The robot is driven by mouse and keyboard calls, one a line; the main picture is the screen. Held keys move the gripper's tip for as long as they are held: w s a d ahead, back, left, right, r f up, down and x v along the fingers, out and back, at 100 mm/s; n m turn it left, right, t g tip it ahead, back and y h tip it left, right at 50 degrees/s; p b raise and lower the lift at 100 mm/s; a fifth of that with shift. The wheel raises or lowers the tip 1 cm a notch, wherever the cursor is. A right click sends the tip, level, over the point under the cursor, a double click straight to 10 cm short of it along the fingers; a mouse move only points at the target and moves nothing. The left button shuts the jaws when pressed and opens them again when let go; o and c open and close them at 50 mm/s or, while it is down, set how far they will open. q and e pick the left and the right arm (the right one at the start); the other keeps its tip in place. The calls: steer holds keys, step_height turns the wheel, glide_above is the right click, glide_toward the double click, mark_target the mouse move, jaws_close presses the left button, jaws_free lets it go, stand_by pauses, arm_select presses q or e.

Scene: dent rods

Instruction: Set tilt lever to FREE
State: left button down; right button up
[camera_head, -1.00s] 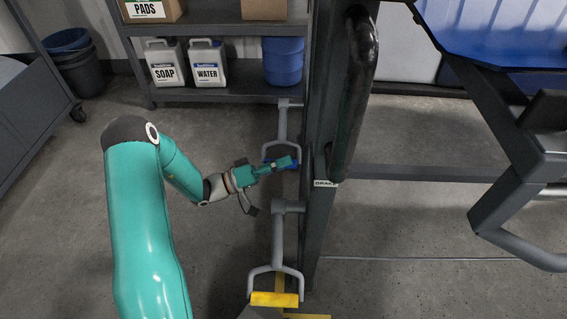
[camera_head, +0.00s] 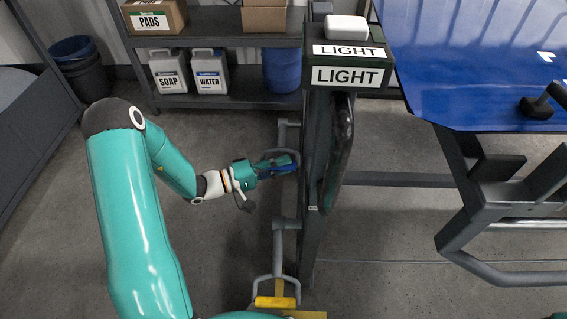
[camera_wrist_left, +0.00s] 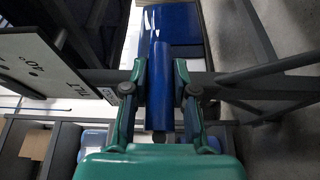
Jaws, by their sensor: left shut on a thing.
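The tilt lever (camera_head: 283,154) is a grey fork with a blue grip on the far side of the dark frame's left post in the head view. My left gripper (camera_head: 287,165) is shut on its blue grip. In the left wrist view the blue grip (camera_wrist_left: 161,85) lies between the two fingers of my left gripper (camera_wrist_left: 158,88). A plate (camera_wrist_left: 40,62) with upside-down writing, partly readable as TILT and 40°, is beside it. The lever's setting cannot be read. My right gripper is not in view.
A second fork lever with a yellow grip (camera_head: 275,302) is nearer, on the same post (camera_head: 311,170). A LIGHT box (camera_head: 348,72) tops the frame. A blue-topped table (camera_head: 465,85) is at right. A shelf (camera_head: 225,99) with jugs stands behind. Floor left of the post is clear.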

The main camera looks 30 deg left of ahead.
mark_target(280, 147)
arm_select(q)
steer(key=r+n+p, duration=0.1)
steer(key=r, duration=0.1)
steer(key=r+n+p, duration=0.1)
steer(key=w+r+n+g+p, duration=0.1)
steer(key=r+p, duration=0.1)
steer(key=shift+a+r+y, duration=0.35)
steer(key=shift+a+y, duration=0.05)
steer(key=shift+w+a+r+n+p, duration=0.2)
steer(key=shift+w+r+p, duration=0.1)
steer(key=shift+r, duration=0.25)
steer(key=shift+w+a+r+n+p, duration=0.1)
steer(key=shift+w+a+r+p, duration=0.15)
steer(key=shift+r, duration=0.4)
steer(key=c, duration=0.9)
jaws_free()
steer(key=shift+d, duration=0.1)
steer(key=shift+s, duration=0.1)
steer(key=v, duration=1.1)
steer(key=shift+s+a, duration=0.2)
steer(key=shift+a, duration=0.2)
